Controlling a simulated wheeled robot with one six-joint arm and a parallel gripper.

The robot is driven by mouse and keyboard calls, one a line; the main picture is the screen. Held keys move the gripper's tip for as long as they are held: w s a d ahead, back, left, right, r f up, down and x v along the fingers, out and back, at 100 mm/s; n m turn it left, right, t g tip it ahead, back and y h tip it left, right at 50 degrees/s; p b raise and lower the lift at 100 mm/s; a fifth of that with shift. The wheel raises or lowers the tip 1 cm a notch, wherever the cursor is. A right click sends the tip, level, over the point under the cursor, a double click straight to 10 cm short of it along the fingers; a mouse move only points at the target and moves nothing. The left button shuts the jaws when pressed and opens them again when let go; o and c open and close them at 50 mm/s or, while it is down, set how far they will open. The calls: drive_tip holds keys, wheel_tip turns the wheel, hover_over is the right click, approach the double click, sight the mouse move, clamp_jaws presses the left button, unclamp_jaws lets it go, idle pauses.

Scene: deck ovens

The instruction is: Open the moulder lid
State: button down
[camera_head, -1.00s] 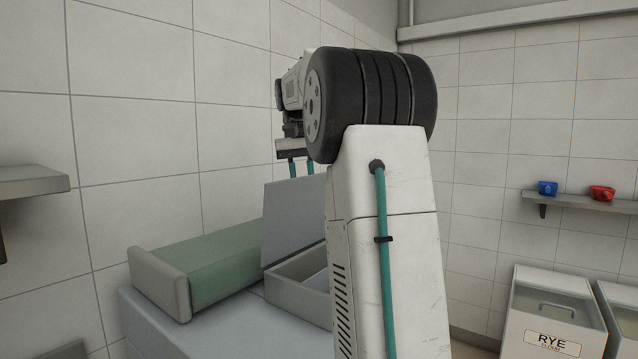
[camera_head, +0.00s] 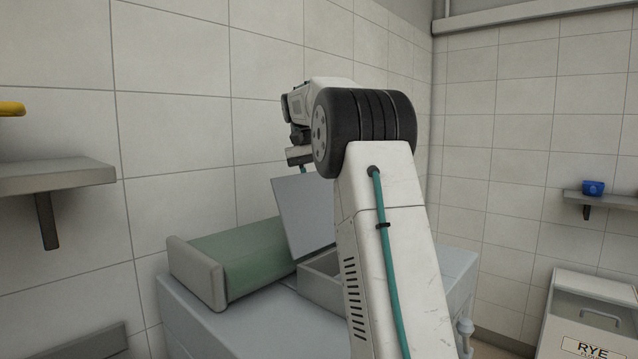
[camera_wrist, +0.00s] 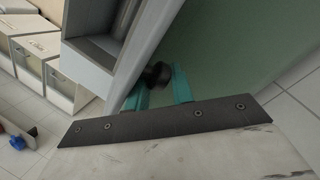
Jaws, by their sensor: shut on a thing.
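The moulder (camera_head: 225,325) is a light grey machine with a green bed (camera_head: 235,252) and an open grey box (camera_head: 318,290) on top. Its lid (camera_head: 300,215) is a flat grey panel standing up from the box, leaning left over the green bed. In the wrist view the lid (camera_wrist: 152,50) shows nearly edge-on, with a dark round knob (camera_wrist: 158,73) on its green-bed side. My gripper (camera_wrist: 160,85) has its teal fingers on either side of the knob and is shut on it. In the head view my gripper (camera_head: 303,169) is mostly hidden behind the lid's top edge.
A shelf at right holds a blue item (camera_head: 593,187). A bin marked RYE (camera_head: 590,315) stands at lower right. A tiled wall is close behind the moulder.

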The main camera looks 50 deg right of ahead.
drive_tip(key=shift+w+a+f, duration=0.3)
drive_tip(key=shift+w+a, duration=0.05)
drive_tip(key=shift+w, duration=0.05)
drive_tip(key=c, duration=1.1)
unclamp_jaws()
drive_tip(key=shift+w+a, duration=0.25)
drive_tip(key=shift+a, duration=0.05)
drive_tip(key=shift+s+d+r, duration=0.1)
drive_tip(key=shift+s+d, duration=0.15)
drive_tip(key=shift+d, duration=0.1)
